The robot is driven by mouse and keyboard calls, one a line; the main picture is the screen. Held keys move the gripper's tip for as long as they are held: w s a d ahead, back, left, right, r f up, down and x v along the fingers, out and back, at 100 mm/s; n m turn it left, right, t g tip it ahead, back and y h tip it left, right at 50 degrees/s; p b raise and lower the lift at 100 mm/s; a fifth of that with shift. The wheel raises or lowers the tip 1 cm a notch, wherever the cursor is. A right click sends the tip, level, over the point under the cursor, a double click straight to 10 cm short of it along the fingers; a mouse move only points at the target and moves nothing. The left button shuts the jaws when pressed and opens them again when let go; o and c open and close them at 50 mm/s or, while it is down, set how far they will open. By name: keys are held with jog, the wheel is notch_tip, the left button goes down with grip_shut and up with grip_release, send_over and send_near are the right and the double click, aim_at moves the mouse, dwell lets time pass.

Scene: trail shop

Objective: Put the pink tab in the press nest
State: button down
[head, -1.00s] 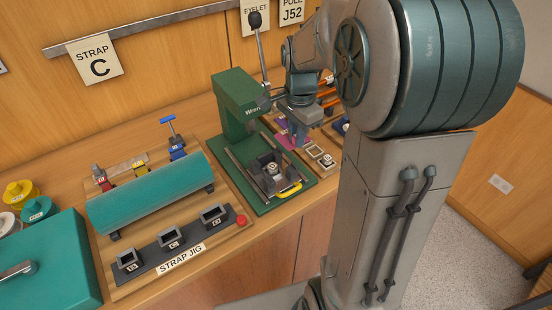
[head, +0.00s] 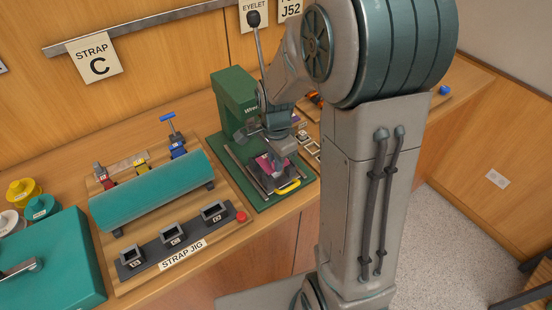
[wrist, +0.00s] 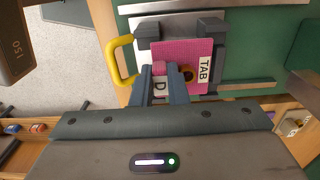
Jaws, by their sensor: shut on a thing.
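The pink tab (wrist: 180,52), with a "TAB" label and a hole ringed in brass, shows in the wrist view. My gripper (wrist: 160,72) is shut on its near edge, and another label with a "D" lies between the fingers. In the head view the pink tab (head: 268,164) is over the nest of the green press (head: 236,106), beneath my gripper (head: 276,152). The press nest (wrist: 147,31) is dark grey, and its corner posts show around the tab's far side. The tab hides most of the nest. I cannot tell whether the tab touches it.
A yellow handle (head: 288,187) sticks out at the nest's front. The press lever (head: 257,45) stands up close to my arm. The strap jig (head: 183,255) with a teal roll (head: 150,190) is to the left. Small trays (head: 309,145) lie right of the press.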

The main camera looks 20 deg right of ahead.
jog(key=shift+f, duration=0.2)
jog(key=c, duration=1.4)
grip_release()
jog(key=shift+c, duration=0.2)
jog(key=shift+r, duration=0.15)
notch_tip(320, 180, up, 11)
jog(key=s+r+n+t, duration=0.1)
jog(key=s+n+t, duration=0.2)
jog(key=s+n, duration=1.1)
jog(key=shift+s+r+n+t+b, duration=0.15)
jog(key=shift+r+n+t+b, duration=0.15)
jog(key=shift+b, duration=0.05)
